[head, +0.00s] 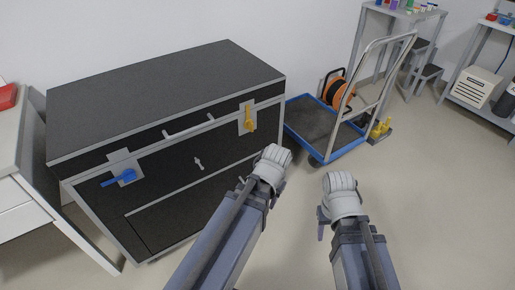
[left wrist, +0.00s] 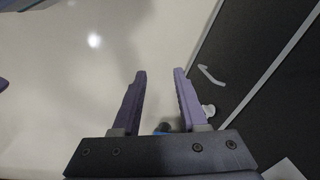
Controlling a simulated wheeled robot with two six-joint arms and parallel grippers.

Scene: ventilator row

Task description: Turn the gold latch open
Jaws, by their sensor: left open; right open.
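The gold latch (head: 249,118) is on a pale plate at the right end of the black case's (head: 166,99) front. Its handle stands roughly upright. My left gripper is mostly hidden behind its own wrist in the head view, in front of the case, below and apart from the gold latch. In the left wrist view my left gripper (left wrist: 159,72) is open and empty, with floor between its fingers and the case to the right. My right gripper (head: 322,219) is partly visible, open, over the floor right of the case, away from the latch.
A blue latch (head: 118,178) sits at the left of the case's front, with a silver handle (head: 189,127) between the latches. A blue-edged trolley (head: 312,155) stands to the right with an orange cable reel (head: 336,90). A white desk (head: 22,215) is at the left.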

